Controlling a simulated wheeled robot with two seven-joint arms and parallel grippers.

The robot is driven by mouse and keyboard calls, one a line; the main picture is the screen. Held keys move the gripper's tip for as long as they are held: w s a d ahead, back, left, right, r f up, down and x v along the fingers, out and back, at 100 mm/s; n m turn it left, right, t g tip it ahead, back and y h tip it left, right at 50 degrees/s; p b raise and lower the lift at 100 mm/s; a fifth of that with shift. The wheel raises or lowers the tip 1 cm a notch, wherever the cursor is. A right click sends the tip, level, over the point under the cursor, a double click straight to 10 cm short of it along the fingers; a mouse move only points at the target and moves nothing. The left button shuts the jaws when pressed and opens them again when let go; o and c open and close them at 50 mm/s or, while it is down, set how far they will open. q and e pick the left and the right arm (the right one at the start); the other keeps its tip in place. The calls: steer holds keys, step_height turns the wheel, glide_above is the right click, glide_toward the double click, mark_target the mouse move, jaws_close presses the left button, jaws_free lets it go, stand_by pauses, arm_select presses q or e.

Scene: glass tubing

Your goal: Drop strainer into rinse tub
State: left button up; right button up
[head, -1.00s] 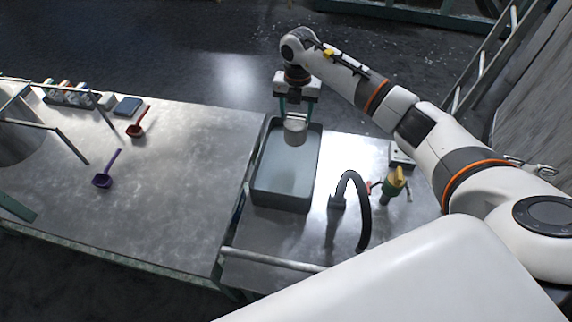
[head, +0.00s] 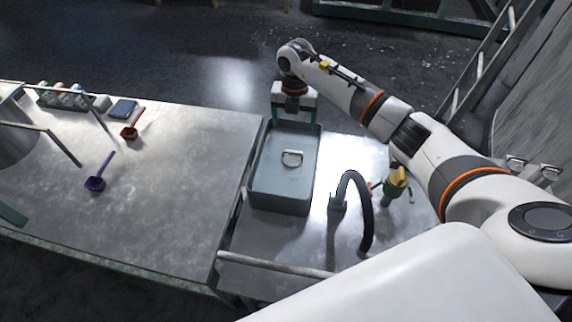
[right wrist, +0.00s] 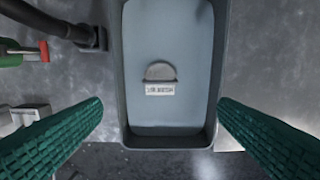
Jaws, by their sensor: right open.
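The strainer (head: 292,158) is a small pale half-round piece with a lighter strip along one side. It is inside the grey rinse tub (head: 252,172), apart from the walls. In the right wrist view the strainer (right wrist: 160,74) shows with a labelled strip, and the tub (right wrist: 122,90) surrounds it. My right gripper (head: 293,118) is at the tub's far end, above the rim. Its green fingers are spread wide and empty in the right wrist view (right wrist: 160,120). My left gripper is not in view.
A black curved faucet (head: 352,200) stands right of the tub, with a green and yellow bottle (head: 394,188) beyond it. On the left bench lie a purple scoop (head: 97,182) and a red scoop (head: 131,128). Much of the left bench is bare.

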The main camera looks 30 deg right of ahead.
step_height(320, 180, up, 12)
steer(key=b, duration=0.1)
stand_by(0.5)
